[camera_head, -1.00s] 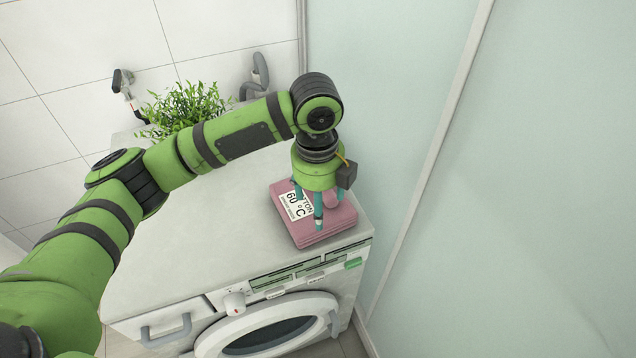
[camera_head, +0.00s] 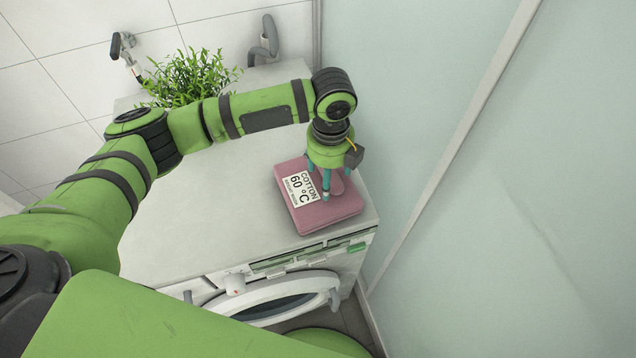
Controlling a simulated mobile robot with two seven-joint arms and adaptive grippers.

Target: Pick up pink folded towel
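The pink folded towel (camera_head: 318,216) lies flat on top of the washing machine, near its front right corner. It has a white label reading "COTTON 60 °C" on its upper left part. My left gripper (camera_head: 329,190) points down from above with its teal fingertips at the towel's top. A small pink bulge shows beside the front finger. I cannot tell whether the fingers grip the cloth, as they overlap in this view. My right gripper is not in view.
The white washing machine (camera_head: 190,222) has a round front door (camera_head: 325,285) and bare top left of the towel. A green plant (camera_head: 190,78) stands at its back. A pale glass panel (camera_head: 440,60) rises close on the right. Pipe fittings (camera_head: 122,45) are on the tiled wall.

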